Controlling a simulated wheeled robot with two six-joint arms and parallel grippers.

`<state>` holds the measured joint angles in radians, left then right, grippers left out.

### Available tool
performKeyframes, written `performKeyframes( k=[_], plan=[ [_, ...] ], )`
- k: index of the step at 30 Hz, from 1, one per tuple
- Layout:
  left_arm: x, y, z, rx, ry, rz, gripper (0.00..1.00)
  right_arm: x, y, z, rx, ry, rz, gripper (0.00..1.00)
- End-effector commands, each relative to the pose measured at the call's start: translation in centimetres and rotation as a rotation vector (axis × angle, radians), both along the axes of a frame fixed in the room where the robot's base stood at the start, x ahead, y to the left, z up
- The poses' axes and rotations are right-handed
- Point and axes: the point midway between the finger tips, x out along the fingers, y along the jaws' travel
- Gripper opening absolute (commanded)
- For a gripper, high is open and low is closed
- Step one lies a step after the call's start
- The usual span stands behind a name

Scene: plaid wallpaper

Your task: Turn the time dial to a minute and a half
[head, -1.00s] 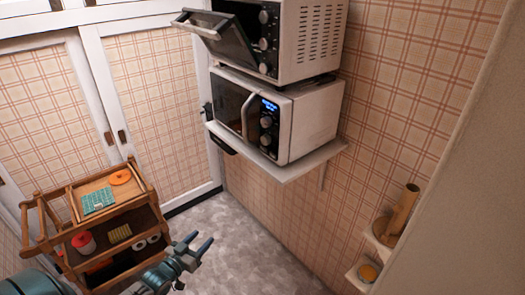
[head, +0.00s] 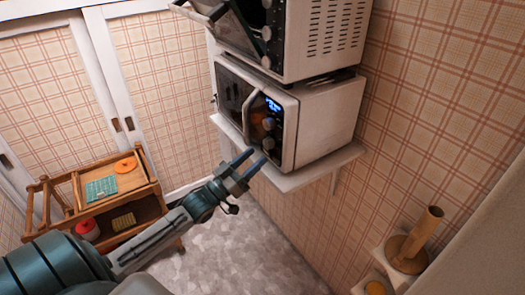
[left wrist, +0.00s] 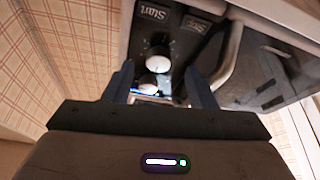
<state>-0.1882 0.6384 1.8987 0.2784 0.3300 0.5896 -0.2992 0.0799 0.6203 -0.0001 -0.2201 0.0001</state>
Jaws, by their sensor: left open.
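A white microwave (head: 325,120) with a lit blue display (head: 273,105) sits on the wall shelf. Two round dials, an upper one (head: 268,124) and a lower one (head: 267,143), are below the display. I cannot read which is the time dial, nor its setting. My left gripper (head: 254,159) is open and empty, in front of the panel's lower part. In the left wrist view the panel is upside down. The lower dial (left wrist: 158,63) shows between the open fingers, apart from them; the other dial (left wrist: 158,90) is partly hidden. My right gripper is not in view.
A toaster oven (head: 320,40) with its door open stands on top of the microwave. The white shelf (head: 310,176) juts out beneath. A wooden cart (head: 140,200) stands at left. Start (left wrist: 153,13) and Stop (left wrist: 197,25) buttons lie near the lower dial.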

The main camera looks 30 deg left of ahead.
Motion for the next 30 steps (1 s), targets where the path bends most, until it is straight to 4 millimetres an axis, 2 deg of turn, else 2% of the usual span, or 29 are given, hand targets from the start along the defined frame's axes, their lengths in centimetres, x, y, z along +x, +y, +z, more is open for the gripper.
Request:
performKeyframes(
  k=[3, 9, 23, 30],
  plan=[
    [1.6, -0.5, 0.8, -0.001, -0.003, 0.003, 0.51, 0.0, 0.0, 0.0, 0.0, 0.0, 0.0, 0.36],
    [2.9, -0.9, 1.3, -0.001, 0.0, 0.002, 0.51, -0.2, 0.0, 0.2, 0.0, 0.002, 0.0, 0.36],
    [3.5, -1.1, 1.4, 0.0, 0.002, 0.002, 0.51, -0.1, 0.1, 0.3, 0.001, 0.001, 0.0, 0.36],
    [3.5, -1.1, 1.4, 0.0, 0.002, 0.002, 0.07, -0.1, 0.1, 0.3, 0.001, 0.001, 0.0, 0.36]
  ],
)
